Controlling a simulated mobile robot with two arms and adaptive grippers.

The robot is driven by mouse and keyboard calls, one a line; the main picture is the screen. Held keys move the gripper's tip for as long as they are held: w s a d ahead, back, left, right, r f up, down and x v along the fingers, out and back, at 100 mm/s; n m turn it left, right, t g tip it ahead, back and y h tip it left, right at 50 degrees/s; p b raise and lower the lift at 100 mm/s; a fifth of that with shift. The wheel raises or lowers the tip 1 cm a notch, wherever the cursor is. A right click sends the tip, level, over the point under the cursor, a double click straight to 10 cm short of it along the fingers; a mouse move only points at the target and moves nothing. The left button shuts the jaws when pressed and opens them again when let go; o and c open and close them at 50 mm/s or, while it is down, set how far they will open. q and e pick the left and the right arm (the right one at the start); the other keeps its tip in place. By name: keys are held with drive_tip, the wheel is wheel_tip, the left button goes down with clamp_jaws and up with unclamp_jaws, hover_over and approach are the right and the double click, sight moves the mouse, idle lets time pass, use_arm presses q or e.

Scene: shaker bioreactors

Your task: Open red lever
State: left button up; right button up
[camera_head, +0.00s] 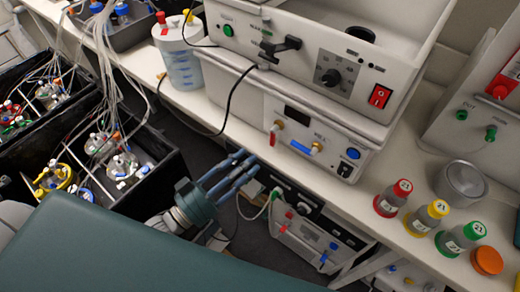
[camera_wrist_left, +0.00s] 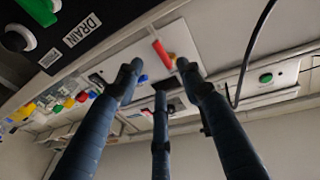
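A red lever (camera_head: 289,214) is on the front of the low white unit under the bench in the head view. In the left wrist view a red lever (camera_wrist_left: 161,53) stands out from a pale panel, just beyond the fingertips; a smaller red part is beside it. My left gripper (camera_head: 245,172) is in front of the bench, up and left of the lever in the head view. Its three blue-grey fingers are spread apart and empty; they also show in the left wrist view (camera_wrist_left: 158,75). I see no contact with the lever. My right gripper is not in view.
A blue lever (camera_head: 327,256) is on the same low unit. White devices (camera_head: 310,135) and capped bottles (camera_head: 428,217) stand on the bench above. Black boxes (camera_head: 150,140) with vessels and tubing are at left. A dark cable hangs near the gripper.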

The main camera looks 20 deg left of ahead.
use_arm(q)
drive_tip(key=shift+v, duration=1.7)
drive_tip(key=s+a+f+n+g+y, duration=0.1)
drive_tip(key=a+f+g+y, duration=0.25)
drive_tip(key=f, duration=1.15)
drive_tip(key=s+a+f+n+g+y, duration=0.15)
drive_tip(key=a+f+y, duration=0.3)
drive_tip(key=f, duration=0.95)
drive_tip(key=s+f+g+y, duration=0.2)
drive_tip(key=s+f+g, duration=0.5)
drive_tip(key=s+f, duration=1.1)
drive_tip(key=s+d+f+g, duration=0.1)
drive_tip(key=s+f+g, duration=0.1)
drive_tip(key=s, duration=0.3)
drive_tip(key=s+d+f+n+g, duration=0.1)
drive_tip(key=s+d+f+g, duration=0.1)
drive_tip(key=s, duration=0.4)
drive_tip(key=shift+f, duration=0.85)
